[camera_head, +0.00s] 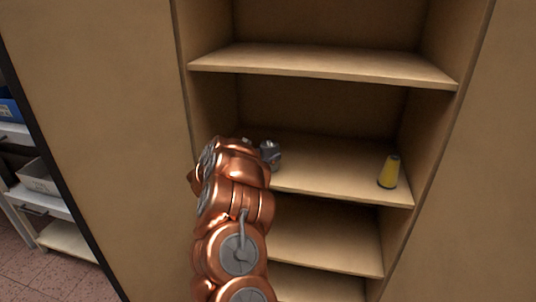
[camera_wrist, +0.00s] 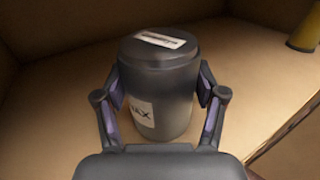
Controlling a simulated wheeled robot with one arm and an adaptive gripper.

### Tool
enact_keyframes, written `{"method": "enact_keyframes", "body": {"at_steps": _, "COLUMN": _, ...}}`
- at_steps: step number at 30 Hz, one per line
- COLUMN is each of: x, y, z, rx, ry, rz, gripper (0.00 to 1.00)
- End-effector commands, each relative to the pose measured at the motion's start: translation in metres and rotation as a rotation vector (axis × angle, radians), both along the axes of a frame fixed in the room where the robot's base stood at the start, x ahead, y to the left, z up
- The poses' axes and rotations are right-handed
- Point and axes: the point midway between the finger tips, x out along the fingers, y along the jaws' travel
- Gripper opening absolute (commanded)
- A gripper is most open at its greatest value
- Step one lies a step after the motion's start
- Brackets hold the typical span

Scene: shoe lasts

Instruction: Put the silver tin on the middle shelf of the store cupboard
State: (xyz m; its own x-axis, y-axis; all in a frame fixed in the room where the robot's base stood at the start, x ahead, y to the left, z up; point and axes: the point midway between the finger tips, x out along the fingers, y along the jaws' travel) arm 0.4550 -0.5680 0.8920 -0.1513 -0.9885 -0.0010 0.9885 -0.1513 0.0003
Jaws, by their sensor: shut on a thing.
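The silver tin (camera_wrist: 160,75) looks dark grey in the wrist view, with a label on its lid and a white label on its side. My gripper (camera_wrist: 160,92) is shut on it, one finger on each side. The tin looks upright, over or on a tan shelf board; I cannot tell if its base touches. In the head view my arm reaches into the store cupboard (camera_head: 325,66) at the left of the shelf (camera_head: 320,183) below the upper board. My arm hides most of the gripper and tin there.
A yellow tapered object (camera_head: 389,172) stands at the right of the same shelf, well apart from the tin. It also shows in the wrist view's upper right corner (camera_wrist: 305,32). The upper board is overhead. A rack with bins (camera_head: 38,176) stands at far left.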

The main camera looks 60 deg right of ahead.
Motion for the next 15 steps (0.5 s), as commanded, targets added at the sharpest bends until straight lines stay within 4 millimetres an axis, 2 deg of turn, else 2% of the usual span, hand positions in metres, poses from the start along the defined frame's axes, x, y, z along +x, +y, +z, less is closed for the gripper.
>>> {"method": "enact_keyframes", "body": {"at_steps": 15, "x": 0.0003, "y": 0.0003, "z": -0.0077, "rx": -0.002, "ry": -0.001, "rz": 0.0, "gripper": 0.18}}
